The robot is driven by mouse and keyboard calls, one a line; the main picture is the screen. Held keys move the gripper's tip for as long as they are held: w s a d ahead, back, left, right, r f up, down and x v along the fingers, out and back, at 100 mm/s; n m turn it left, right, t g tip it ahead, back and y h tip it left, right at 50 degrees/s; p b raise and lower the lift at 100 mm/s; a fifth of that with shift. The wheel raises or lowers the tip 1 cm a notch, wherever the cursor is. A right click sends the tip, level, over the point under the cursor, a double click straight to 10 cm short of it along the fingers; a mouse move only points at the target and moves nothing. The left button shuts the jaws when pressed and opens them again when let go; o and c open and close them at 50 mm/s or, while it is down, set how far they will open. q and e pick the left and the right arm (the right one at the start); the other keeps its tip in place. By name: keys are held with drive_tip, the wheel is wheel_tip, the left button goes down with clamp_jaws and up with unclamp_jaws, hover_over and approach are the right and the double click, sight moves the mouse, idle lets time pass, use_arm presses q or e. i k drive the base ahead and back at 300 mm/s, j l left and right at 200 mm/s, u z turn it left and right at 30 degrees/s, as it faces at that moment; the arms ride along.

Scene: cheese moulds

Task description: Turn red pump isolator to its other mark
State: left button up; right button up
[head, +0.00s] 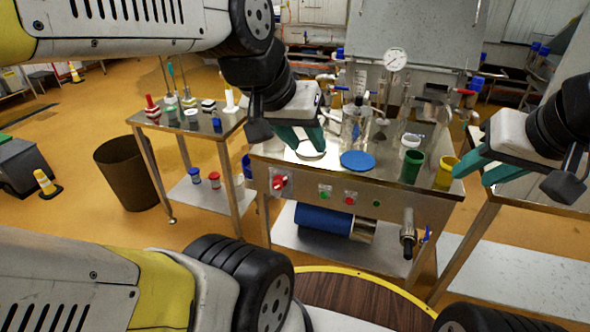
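The red pump isolator (279,182) is a small red rotary knob on a pale plate at the left end of the steel table's front panel. Its exact pointing direction and marks are too small to read. My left gripper (306,142) is above the table top, up and to the right of the isolator and apart from it.
The steel table (273,155) carries a blue disc (357,161), a green cup (412,167) and a yellow cup (446,172). Green and red buttons (350,201) sit right of the isolator. A side table (190,125) and brown bin (132,174) stand left. Floor before the isolator is clear.

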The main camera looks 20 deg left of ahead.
sight(280, 182)
drive_tip(key=i+l+u, duration=0.15)
drive_tip(key=i+l, duration=0.15)
drive_tip(key=i+u, duration=0.1)
drive_tip(key=u, duration=1.5)
